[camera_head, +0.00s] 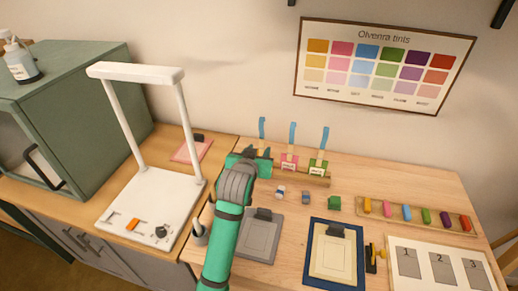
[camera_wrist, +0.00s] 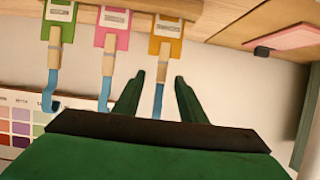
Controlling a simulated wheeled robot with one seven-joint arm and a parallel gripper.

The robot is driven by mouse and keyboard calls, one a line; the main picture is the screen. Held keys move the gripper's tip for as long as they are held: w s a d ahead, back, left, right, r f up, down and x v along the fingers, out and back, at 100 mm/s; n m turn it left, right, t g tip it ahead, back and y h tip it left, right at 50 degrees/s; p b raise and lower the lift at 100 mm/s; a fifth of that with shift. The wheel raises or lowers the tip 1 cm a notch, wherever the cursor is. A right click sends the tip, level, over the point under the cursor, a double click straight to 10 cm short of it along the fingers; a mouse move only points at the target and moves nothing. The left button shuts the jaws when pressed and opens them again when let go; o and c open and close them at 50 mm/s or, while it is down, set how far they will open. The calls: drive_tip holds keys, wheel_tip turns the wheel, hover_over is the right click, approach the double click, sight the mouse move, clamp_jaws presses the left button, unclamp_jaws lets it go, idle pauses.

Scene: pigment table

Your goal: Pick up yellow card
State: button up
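The yellow card (camera_wrist: 175,28) shows in the wrist view, where the picture looks upside down. A wooden clip (camera_wrist: 165,54) with a blue strip (camera_wrist: 158,99) is attached to it. My gripper (camera_wrist: 160,76) is open, with one green finger on each side of the clip and strip and gaps visible at both sides. In the head view, my gripper (camera_head: 249,157) is at the left end of the card rack and hides the yellow card. The blue strip (camera_head: 262,127) stands up behind it.
A pink card (camera_head: 289,161) and a green card (camera_head: 318,167) stand to the right in the wooden rack (camera_head: 318,181). Small blocks, a grey clipboard (camera_head: 262,238) and a blue-framed board (camera_head: 314,272) lie in front. A white lamp stand (camera_head: 150,208) is at left.

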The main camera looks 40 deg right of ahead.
sight(261, 144)
drive_tip(key=shift+w+x, duration=0.2)
drive_tip(key=shift+x, duration=3.65)
drive_tip(key=shift+a+r, duration=0.1)
drive_tip(key=shift+a, duration=0.05)
drive_tip(key=shift+c, duration=0.4)
clamp_jaws()
